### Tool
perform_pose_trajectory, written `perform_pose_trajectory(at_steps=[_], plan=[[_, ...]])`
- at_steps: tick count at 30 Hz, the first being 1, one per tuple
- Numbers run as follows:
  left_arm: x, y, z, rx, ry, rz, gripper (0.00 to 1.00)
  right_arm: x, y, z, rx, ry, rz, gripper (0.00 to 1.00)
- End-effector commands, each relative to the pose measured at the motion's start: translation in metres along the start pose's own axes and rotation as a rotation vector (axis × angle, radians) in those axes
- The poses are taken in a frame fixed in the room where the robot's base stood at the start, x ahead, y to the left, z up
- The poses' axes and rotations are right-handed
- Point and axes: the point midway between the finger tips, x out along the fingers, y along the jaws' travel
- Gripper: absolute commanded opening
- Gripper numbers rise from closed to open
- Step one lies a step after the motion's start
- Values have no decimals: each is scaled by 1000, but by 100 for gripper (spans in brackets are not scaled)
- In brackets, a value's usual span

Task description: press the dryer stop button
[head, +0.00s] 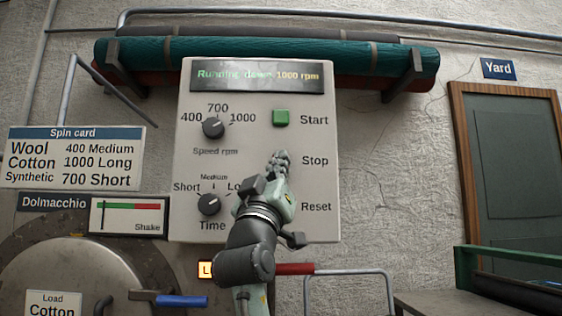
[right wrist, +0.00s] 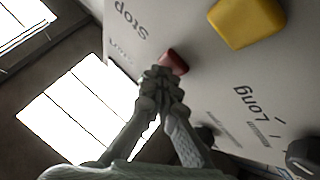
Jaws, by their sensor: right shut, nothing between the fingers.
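The control panel (head: 258,140) on the wall has a green button (head: 281,117) beside "Start". In the head view my right gripper (head: 279,160) hides the buttons beside "Stop" and "Reset". The right wrist view shows a small red button (right wrist: 173,61) near the "Stop" lettering. My right gripper (right wrist: 160,82) is shut and empty, its fingertips at the red button and partly covering it; I cannot tell whether they touch. A yellow button (right wrist: 247,22) lies nearby. The display (head: 257,76) reads "Running down 1000 rpm". My left gripper is not in view.
Speed (head: 213,128) and time (head: 209,204) knobs sit on the panel's left side. A round dryer lid (head: 75,270) with a blue-handled lever (head: 180,300) is at lower left. Rolled rugs (head: 265,55) lie on brackets above. A bench (head: 460,300) stands at lower right.

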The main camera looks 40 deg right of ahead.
Motion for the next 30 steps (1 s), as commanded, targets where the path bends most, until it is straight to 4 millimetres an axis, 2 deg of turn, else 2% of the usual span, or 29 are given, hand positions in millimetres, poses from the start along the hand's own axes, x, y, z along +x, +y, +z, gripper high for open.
perform_pose_trajectory(at_steps=[14, 24, 30], plan=[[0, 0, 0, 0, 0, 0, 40, -12, 8, -7, 0, -2, -1, 0], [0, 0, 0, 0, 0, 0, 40, -14, 9, -9, 0, -1, -1, 0], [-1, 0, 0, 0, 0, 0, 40, -25, 18, -18, 3, 1, -1, 0]])
